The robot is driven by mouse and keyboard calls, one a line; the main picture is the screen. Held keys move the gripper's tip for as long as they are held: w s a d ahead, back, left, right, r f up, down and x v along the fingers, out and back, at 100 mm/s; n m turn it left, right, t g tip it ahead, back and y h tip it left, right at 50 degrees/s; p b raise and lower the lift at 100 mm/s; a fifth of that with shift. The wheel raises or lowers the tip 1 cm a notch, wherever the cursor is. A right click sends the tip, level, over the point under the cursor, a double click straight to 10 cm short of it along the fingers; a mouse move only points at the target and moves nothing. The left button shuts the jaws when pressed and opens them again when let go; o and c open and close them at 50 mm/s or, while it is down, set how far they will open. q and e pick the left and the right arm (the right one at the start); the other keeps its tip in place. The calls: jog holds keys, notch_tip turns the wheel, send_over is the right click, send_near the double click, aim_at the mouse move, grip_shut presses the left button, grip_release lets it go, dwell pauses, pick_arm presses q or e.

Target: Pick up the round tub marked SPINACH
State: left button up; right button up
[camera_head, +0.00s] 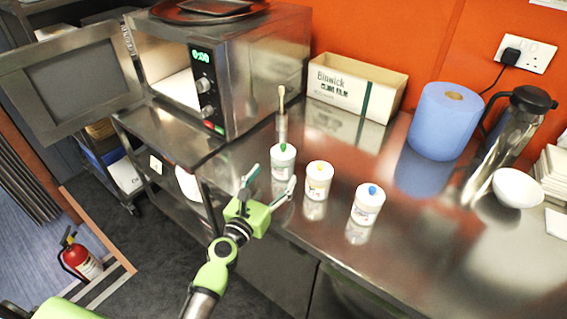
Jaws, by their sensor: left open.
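Three round white tubs stand in a row on the steel counter: one with a green knob (283,161), one with a yellow knob (318,181) and one with a blue knob (367,204). Their labels are too small to read, so I cannot tell which is marked SPINACH. My left gripper (273,179) is open, in front of the green-knobbed tub, its fingers spread to either side of the tub's lower part in the picture. I cannot tell whether they touch it. My right gripper is not in view.
A microwave (262,70) with its door open stands at the back left. Behind the tubs is a cardboard box (340,92). A blue paper roll (444,125), a steel jug (505,135) and a white bowl (517,188) stand to the right. The front right counter is clear.

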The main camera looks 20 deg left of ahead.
aim_at(279, 165)
pick_arm(q)
jog(key=w, duration=0.2)
jog(key=shift+w+d, duration=0.15)
jog(key=shift+w, duration=0.25)
jog(key=w, duration=0.5)
jog(key=shift+d+r, duration=0.15)
jog(key=shift+d, duration=0.1)
jog(key=shift+r, duration=0.15)
jog(key=c, duration=1.4)
